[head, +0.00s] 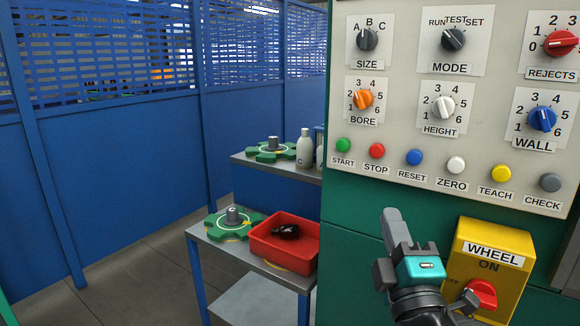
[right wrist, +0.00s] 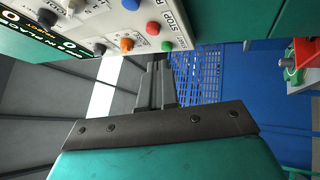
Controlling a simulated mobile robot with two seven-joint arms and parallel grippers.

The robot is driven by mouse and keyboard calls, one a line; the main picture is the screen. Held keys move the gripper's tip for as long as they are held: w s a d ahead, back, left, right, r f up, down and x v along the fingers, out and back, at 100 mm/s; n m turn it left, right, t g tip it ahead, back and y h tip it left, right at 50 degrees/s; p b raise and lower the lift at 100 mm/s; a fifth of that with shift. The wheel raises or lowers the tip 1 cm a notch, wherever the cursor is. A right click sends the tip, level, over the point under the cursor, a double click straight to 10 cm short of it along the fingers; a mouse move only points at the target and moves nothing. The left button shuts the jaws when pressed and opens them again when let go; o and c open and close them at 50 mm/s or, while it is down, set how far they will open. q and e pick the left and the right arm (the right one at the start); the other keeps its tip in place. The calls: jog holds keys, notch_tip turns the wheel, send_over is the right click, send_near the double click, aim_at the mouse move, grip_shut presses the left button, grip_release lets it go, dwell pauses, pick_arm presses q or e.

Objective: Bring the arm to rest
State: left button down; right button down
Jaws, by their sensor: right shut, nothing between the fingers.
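My right gripper (head: 396,226) is raised in front of the green machine body, left of the yellow wheel switch box (head: 472,262) and below the button row of the control panel (head: 400,100). Its fingers are closed together with nothing between them. In the right wrist view the shut fingers (right wrist: 155,85) point up past the tilted panel edge, with the blue mesh fence behind them. I see no contact between the gripper and the panel or box. My left gripper does not show.
A red bin (head: 285,243) with a dark item and a green star-shaped wheel (head: 229,224) sit on a metal table at the lower left. A shelf behind holds another green wheel (head: 271,150) and a white bottle (head: 304,148). A blue fence (head: 110,160) stands at left.

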notch_tip(320, 180, down, 14)
jog(key=s+m+g, duration=0.2)
jog(key=m+g, duration=0.2)
jog(key=s+d+f+m+g, duration=0.1)
jog(key=s+f+m+g, duration=0.3)
jog(key=s+f, duration=0.4)
jog(key=s+d+f+m+g+y, duration=0.1)
jog(key=s+f+m+g, duration=0.2)
jog(key=f, duration=1.2)
jog(key=s+m, duration=0.3)
jog(key=s, duration=0.2)
jog(key=shift+s+m+g+y, duration=0.2)
jog(key=shift+m+g+y, duration=0.1)
jog(key=shift+g, duration=0.1)
